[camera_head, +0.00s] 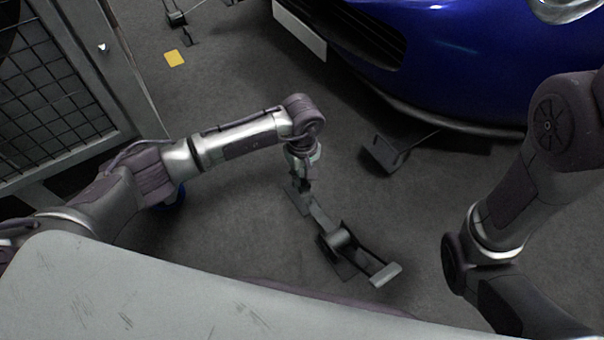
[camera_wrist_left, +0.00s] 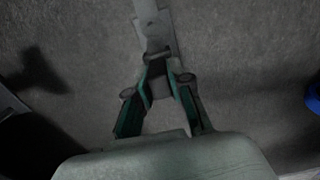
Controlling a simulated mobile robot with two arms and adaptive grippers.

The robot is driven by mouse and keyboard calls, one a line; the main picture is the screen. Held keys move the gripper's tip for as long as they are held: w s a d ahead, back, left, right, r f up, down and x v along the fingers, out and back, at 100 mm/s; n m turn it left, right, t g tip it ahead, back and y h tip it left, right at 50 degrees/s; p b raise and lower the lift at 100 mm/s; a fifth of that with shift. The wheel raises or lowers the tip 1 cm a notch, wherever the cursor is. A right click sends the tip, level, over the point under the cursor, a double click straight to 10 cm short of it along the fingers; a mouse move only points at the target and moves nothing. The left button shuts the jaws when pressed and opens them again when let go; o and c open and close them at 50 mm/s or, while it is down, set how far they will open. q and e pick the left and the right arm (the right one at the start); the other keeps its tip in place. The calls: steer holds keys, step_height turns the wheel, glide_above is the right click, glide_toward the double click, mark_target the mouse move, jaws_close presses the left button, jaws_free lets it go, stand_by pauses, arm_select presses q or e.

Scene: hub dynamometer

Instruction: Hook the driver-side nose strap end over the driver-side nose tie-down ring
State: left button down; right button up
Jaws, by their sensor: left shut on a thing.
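My left gripper (camera_head: 300,182) points down at the floor in front of the blue car. In the left wrist view its green-padded fingers (camera_wrist_left: 159,82) are shut on a grey piece, which looks like the strap end (camera_wrist_left: 158,88). From there a flat grey strap (camera_head: 318,216) runs to a ratchet-like part (camera_head: 341,238) with a pale bar handle, low over or on the floor. A dark plate with a thin rod (camera_head: 384,154) sits on the floor under the car's nose, right of the gripper; I cannot make out a ring on it. My right gripper is out of view.
The blue car (camera_head: 470,60) fills the upper right. A mesh-panelled cabinet (camera_head: 120,75) stands at the left. A yellow square (camera_head: 174,58) and another dark floor fitting (camera_head: 176,17) lie at the upper left. Floor between gripper and plate looks clear.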

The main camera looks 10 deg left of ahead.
arm_select(q)
steer(key=shift+r+p, duration=1.1)
steer(key=shift+r, duration=0.5)
